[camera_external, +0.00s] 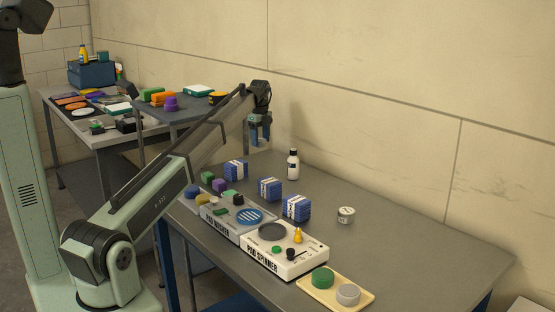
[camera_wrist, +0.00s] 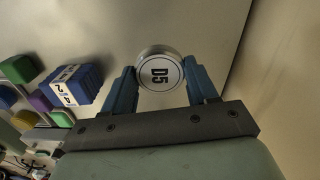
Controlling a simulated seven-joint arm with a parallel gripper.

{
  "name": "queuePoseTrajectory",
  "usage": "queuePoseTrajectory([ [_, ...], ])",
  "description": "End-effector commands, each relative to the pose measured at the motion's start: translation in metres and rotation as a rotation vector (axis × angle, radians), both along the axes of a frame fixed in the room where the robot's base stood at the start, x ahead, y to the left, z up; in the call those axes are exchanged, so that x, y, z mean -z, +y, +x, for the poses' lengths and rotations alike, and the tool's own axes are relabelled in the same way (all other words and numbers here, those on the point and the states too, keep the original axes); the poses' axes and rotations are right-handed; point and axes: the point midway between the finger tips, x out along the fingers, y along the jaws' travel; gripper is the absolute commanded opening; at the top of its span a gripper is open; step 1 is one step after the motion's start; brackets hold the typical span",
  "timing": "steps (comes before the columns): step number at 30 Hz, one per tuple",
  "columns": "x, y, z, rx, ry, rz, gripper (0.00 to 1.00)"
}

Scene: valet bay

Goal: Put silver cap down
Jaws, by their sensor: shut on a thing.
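The round silver cap (camera_wrist: 160,70) has a white face marked D5 and a silver rim. My gripper (camera_wrist: 161,88) is shut on it, with a blue finger on either side, in the wrist view. In the external view my gripper (camera_external: 260,136) points down over the far end of the grey table (camera_external: 420,240), left of the white bottle. The cap is too small there to make out clearly between the fingers. A similar small silver round piece with a white labelled top (camera_external: 346,214) stands on the table, right of the blue blocks and apart from my gripper.
Blue blocks (camera_external: 269,188), a white bottle (camera_external: 293,165), the pad washer (camera_external: 222,217) and the pad spinner (camera_external: 285,252) stand on the table. A yellow tray (camera_external: 318,294) holds a green and a grey round piece. The right side of the table is clear.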

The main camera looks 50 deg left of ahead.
Motion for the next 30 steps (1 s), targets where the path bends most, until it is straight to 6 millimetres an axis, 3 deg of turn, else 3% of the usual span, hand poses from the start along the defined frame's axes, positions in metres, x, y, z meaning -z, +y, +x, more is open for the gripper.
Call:
queuePoseTrajectory([
  [3,0.021,-0.001,-0.001,0.0,0.002,-0.001,0.28],
  [18,0.069,0.0,0.0,0.0,0.001,0.0,0.28],
  [30,0.072,0.0,0.0,0.0,0.001,0.0,0.28],
])
